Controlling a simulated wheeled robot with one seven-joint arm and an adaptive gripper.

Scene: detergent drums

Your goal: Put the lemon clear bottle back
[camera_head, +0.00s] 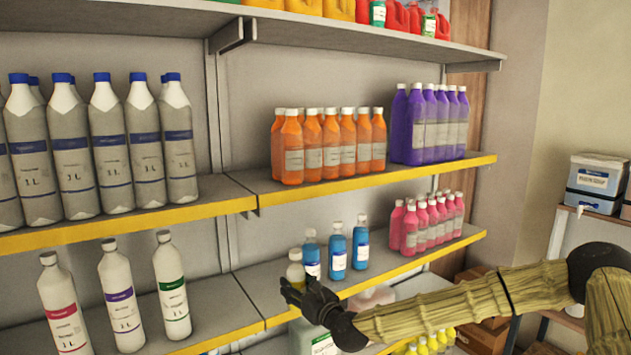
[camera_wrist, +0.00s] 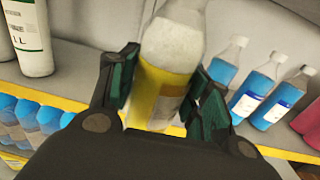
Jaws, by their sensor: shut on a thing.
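The lemon clear bottle (camera_wrist: 168,62) is a clear bottle with yellow liquid in its lower part and a pale label. In the wrist view it stands between the two green-padded fingers of my gripper (camera_wrist: 165,88), which is shut on it. In the head view my gripper (camera_head: 308,297) is at the front edge of the lower shelf (camera_head: 245,283), and the bottle's pale cap and neck (camera_head: 295,262) show above the fingers. My gripper hides the bottle's lower part, so I cannot tell whether its base touches the shelf.
Blue bottles (camera_head: 337,252) stand just right of the held bottle, with pink bottles (camera_head: 425,222) farther right. White bottles (camera_head: 121,295) stand on the left shelf section. Orange bottles (camera_head: 331,145) and purple bottles (camera_head: 430,123) fill the shelf above. Bare shelf lies left of my gripper.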

